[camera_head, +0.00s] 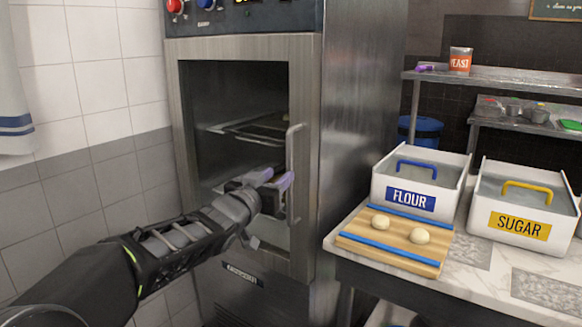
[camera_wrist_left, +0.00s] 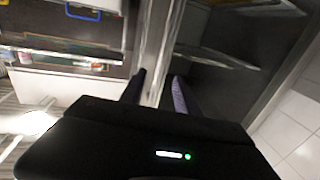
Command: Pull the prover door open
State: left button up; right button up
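The prover door (camera_head: 308,90) is a steel frame around a dark glass window, with racks visible behind it. It looks closed against the cabinet. Its vertical bar handle (camera_head: 292,150) is on the right side of the frame. My left gripper (camera_head: 275,180) is in front of the door, with its purple fingertips at the lower part of the handle. In the left wrist view, the two fingers (camera_wrist_left: 158,90) are apart, pointing at a pale metal strip of the door. I cannot tell whether the handle lies between them. My right gripper is out of view.
A marble counter (camera_head: 345,245) to the right holds a flour bin (camera_head: 385,190), a sugar bin (camera_head: 500,240) and a board (camera_head: 365,228) with two dough balls. A tiled wall (camera_head: 90,90) stands left of the prover. Shelves (camera_head: 500,84) are behind the counter.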

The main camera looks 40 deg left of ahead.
aim_at(288, 168)
pick_arm(q)
jog(key=shift+x, duration=3.9)
jog(key=shift+c, duration=0.4)
grip_shut()
